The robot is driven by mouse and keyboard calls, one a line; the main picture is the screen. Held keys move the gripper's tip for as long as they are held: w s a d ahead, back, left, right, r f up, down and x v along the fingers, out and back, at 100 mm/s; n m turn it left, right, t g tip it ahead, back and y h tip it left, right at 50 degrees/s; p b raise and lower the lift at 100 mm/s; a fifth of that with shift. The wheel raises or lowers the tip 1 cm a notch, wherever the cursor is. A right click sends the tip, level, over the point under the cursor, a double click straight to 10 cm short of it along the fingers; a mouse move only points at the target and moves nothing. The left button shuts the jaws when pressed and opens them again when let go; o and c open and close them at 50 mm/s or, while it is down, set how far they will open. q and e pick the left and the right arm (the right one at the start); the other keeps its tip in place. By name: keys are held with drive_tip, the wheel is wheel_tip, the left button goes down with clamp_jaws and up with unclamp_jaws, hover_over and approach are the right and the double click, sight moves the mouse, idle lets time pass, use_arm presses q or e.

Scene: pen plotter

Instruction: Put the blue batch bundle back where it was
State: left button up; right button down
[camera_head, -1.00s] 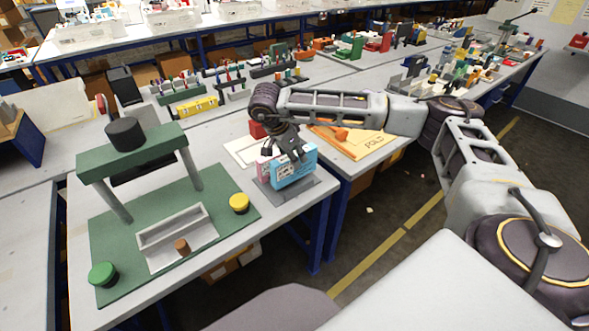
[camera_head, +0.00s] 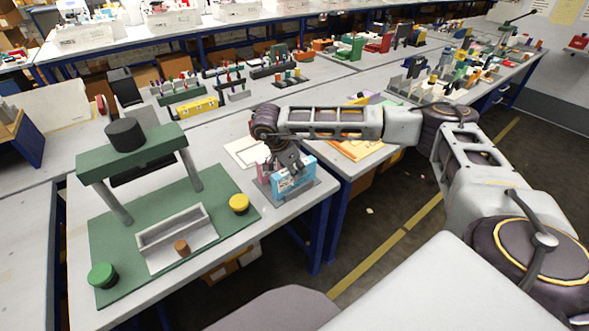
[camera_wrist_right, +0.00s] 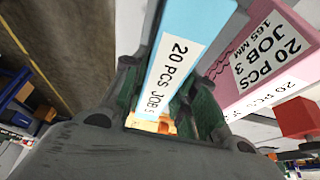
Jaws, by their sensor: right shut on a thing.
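The blue batch bundle (camera_head: 294,179) is upright in my right gripper (camera_head: 288,163), over the grey holder (camera_head: 305,192) near the right edge of the table. I cannot tell whether its bottom touches the holder. In the right wrist view the blue bundle (camera_wrist_right: 182,45), with a white "20 PCS JOB" label, is between the fingers of my right gripper (camera_wrist_right: 172,95). The pink bundle (camera_head: 263,173) stands just left of it, partly hidden by the gripper. In the right wrist view the pink bundle (camera_wrist_right: 255,65) reads "JOB 3". My left gripper is not in view.
A green press stand (camera_head: 110,245) with a grey trough (camera_head: 160,225) and a yellow button (camera_head: 239,203) is to the left. A white sheet (camera_head: 240,150) lies behind the bundles. An orange folder (camera_head: 352,150) lies to the right, behind my arm.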

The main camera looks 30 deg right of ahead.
drive_tip(key=shift+f, duration=0.1)
drive_tip(key=c, duration=1.1)
unclamp_jaws()
drive_tip(key=v, duration=1.2)
